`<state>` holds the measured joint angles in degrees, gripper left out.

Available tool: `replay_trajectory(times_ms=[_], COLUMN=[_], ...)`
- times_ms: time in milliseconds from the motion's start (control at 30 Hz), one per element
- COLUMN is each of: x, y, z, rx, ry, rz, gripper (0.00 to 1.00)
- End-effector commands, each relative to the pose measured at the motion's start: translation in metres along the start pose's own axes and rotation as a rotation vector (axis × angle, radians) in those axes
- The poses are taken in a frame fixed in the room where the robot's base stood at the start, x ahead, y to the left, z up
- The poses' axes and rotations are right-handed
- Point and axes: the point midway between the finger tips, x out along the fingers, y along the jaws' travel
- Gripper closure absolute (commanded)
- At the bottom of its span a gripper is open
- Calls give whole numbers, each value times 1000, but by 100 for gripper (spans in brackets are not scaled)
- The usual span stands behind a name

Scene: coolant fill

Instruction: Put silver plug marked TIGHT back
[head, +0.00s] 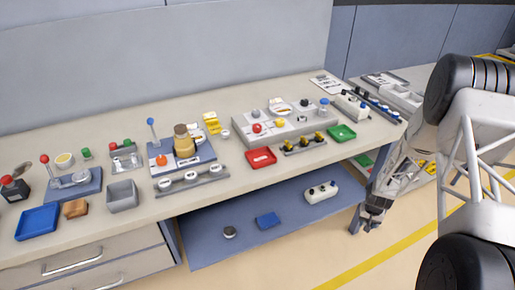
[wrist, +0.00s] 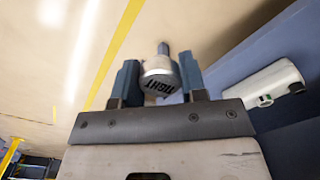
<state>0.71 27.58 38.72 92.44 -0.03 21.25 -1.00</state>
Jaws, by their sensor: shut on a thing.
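The silver plug (wrist: 158,66) is in the wrist view, a short round cap with dark lettering that reads TIGHT, turned around in the picture. A narrower blue-grey stem stands out beyond it. My gripper (wrist: 159,78) is shut on the plug, with one dark blue finger at each side. In the head view my gripper (head: 373,213) hangs low, just off the right front end of the bench, with the fingers pointing down. The plug cannot be made out there. I cannot tell which opening the plug belongs to.
The bench (head: 222,182) carries a grey block with coloured knobs (head: 275,126), a blue station with a tan cylinder (head: 184,146), a red tray (head: 261,157) and a green tray (head: 342,132). A white box (head: 321,191) lies on the blue lower shelf (head: 205,245); it also shows in the wrist view (wrist: 262,88).

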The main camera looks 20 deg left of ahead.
Motion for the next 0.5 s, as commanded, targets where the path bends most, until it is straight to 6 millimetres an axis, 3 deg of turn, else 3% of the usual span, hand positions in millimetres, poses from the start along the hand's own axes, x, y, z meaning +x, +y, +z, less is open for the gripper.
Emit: replay_trajectory(times_ms=[133, 500], x=[-7, -52], y=[-11, -27], z=[-17, -14], rx=[5, -27], ry=[1, 2], rz=[0, 0], gripper=[79, 79])
